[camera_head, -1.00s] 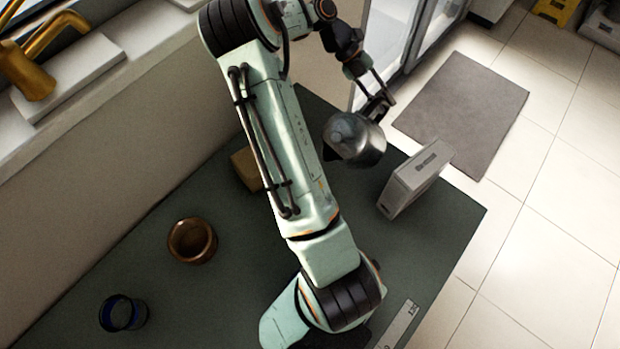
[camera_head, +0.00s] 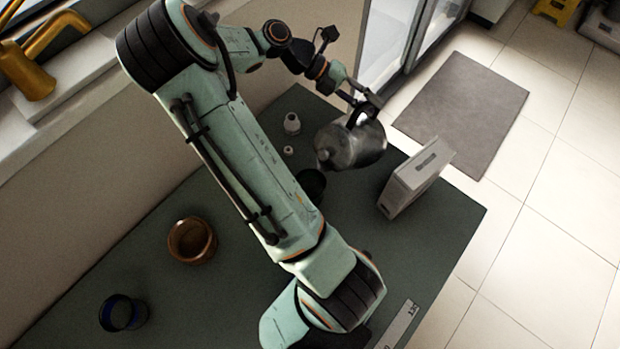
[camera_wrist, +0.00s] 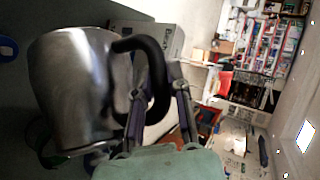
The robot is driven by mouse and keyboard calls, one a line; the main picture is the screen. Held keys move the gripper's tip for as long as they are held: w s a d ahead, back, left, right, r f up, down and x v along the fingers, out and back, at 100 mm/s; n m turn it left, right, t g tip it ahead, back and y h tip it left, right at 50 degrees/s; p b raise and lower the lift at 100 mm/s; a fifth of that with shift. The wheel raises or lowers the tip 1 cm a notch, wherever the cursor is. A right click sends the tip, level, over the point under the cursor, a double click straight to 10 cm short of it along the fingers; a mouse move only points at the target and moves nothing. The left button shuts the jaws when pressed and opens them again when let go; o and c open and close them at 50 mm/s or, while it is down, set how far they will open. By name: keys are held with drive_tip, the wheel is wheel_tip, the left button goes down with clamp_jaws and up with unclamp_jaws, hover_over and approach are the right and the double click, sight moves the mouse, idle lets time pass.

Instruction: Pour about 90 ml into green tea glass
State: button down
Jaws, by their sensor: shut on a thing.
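My gripper (camera_head: 366,106) is shut on the black handle of a grey metal kettle (camera_head: 352,147), held above the right part of the dark table. In the wrist view the kettle (camera_wrist: 72,90) fills the left side, with its handle (camera_wrist: 157,75) between my fingers. I cannot see any stream or the liquid level.
A brown round cup (camera_head: 192,241) and a dark blue glass (camera_head: 122,313) stand on the left of the table. Small white pieces (camera_head: 292,123) stand at the back. A pale upright box (camera_head: 415,180) stands close right of the kettle. A flat label (camera_head: 398,325) lies in front.

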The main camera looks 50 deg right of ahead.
sight(357, 109)
drive_tip(key=shift+a+r+p, duration=0.3)
drive_tip(key=shift+a+p, duration=0.05)
drive_tip(key=shift+p, duration=0.45)
drive_tip(key=shift+w+a+r+m+h+p, duration=0.15)
drive_tip(key=shift+a+r+m+h+p, duration=0.2)
drive_tip(key=shift+h+p, duration=0.35)
drive_tip(key=shift+a+r, duration=0.1)
drive_tip(key=shift+a, duration=0.25)
drive_tip(key=shift+w+a+r+m+g+h, duration=0.1)
drive_tip(key=shift+a+r+m+g+h, duration=0.2)
drive_tip(key=shift+a+m+g, duration=0.15)
drive_tip(key=shift+w+a+r+m+g+h, duration=0.15)
drive_tip(key=shift+a+r+h, duration=0.05)
drive_tip(key=shift+a, duration=0.55)
drive_tip(key=shift+w+a+r+m+g+h, duration=0.1)
drive_tip(key=shift+a+r+m+h, duration=0.1)
drive_tip(key=shift+a, duration=0.5)
idle(0.4)
drive_tip(key=d+f, duration=0.1)
drive_tip(key=d, duration=0.1)
drive_tip(key=d+f+n+t+y, duration=0.1)
drive_tip(key=d, duration=0.1)
drive_tip(key=d+f+n+t+y, duration=0.1)
drive_tip(key=d, duration=0.1)
drive_tip(key=shift+s, duration=0.35)
drive_tip(key=shift+s+d+f+n+y+b, duration=0.1)
drive_tip(key=shift+d+f+n+y+b, duration=0.6)
drive_tip(key=shift+d+f+n+y, duration=0.25)
idle(0.5)
